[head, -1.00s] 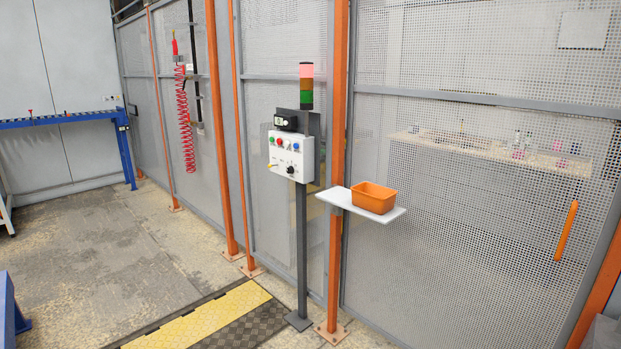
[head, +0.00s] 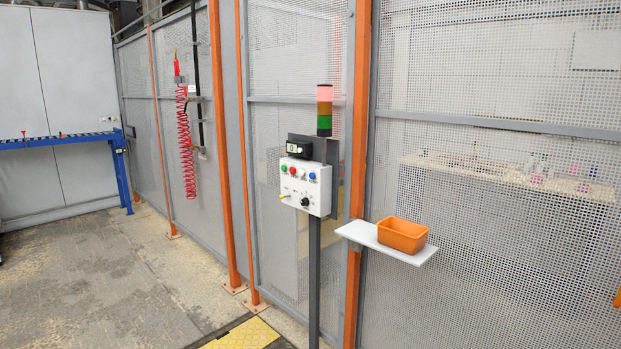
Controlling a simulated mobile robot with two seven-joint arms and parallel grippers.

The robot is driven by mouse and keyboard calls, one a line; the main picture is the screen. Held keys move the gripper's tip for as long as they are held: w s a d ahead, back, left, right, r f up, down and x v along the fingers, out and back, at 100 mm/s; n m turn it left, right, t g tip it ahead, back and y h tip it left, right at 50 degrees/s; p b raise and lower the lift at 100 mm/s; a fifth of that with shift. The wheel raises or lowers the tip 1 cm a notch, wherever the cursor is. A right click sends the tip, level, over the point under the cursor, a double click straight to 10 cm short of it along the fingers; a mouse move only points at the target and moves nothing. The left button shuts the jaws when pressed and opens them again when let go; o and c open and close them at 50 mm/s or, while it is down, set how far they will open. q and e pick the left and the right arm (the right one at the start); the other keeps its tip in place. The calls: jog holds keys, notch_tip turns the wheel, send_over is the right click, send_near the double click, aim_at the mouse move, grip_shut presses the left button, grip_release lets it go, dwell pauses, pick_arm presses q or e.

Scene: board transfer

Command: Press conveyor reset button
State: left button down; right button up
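A white control box (head: 306,187) stands on a dark post (head: 314,270) in front of the mesh fence. Its face carries a green button (head: 284,169), a red button (head: 293,171), a blue button (head: 312,176), a black knob (head: 305,202) and a yellow part at the lower left. The labels are too small to read, so I cannot tell which button is the conveyor reset. A small black display (head: 305,149) sits on top of the box. Neither of my grippers shows in the head view.
A signal tower (head: 324,110) rises behind the box. A white shelf (head: 420,256) with an orange bin (head: 402,235) juts out to its right. A blue conveyor (head: 60,141) stands at the far left. The floor (head: 130,290) at left is open.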

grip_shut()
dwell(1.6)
